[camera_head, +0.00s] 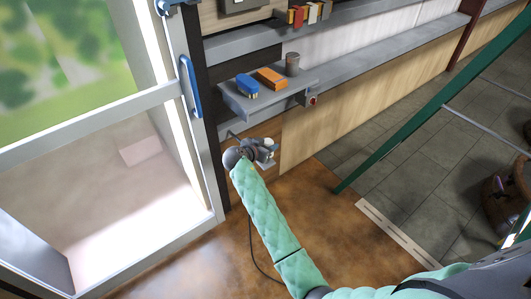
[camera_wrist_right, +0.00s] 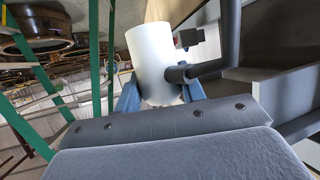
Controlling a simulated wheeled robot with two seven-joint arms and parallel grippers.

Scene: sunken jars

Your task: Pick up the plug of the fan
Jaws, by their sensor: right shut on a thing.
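My right gripper (camera_head: 263,150) is at the end of the green-sleeved arm, below a small grey shelf and beside the door frame. In the right wrist view its blue fingers (camera_wrist_right: 160,95) are shut on a white cylindrical plug (camera_wrist_right: 150,50). In the head view the plug is small and mostly hidden by the gripper. A thin dark cord (camera_head: 252,240) runs down to the brown floor by my arm. I cannot make out the fan. My left gripper is not in view.
The grey shelf (camera_head: 240,103) holds a blue brush (camera_head: 247,85), an orange block (camera_head: 271,78) and a grey cup (camera_head: 292,63). A small box with a red spot (camera_head: 311,100) is at its right end. A glazed door (camera_head: 90,120) stands left. Green rails (camera_head: 430,110) cross the right side.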

